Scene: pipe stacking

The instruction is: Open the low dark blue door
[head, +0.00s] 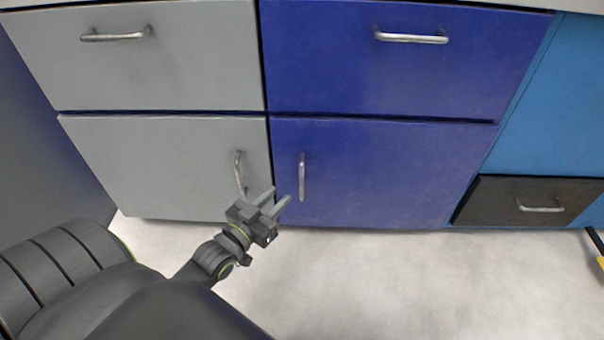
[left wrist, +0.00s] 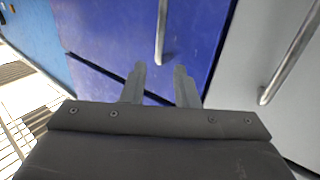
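The low dark blue door (head: 380,175) is shut, below a dark blue drawer. Its vertical silver handle (head: 302,177) is near the door's left edge. My left gripper (head: 281,198) is just left of and a little below the handle in the head view, with its two fingers apart and nothing between them. In the left wrist view the door's handle (left wrist: 161,32) lies ahead of the open fingers (left wrist: 160,84), roughly in line with the gap between them. I cannot tell whether the fingers touch the door. My right gripper is not in view.
A grey door with a vertical handle (head: 239,172) is close on the left, with a grey drawer (head: 135,60) above. The dark blue drawer (head: 400,75) is shut. A black drawer (head: 530,202) is at right. The pale floor (head: 400,285) in front is clear.

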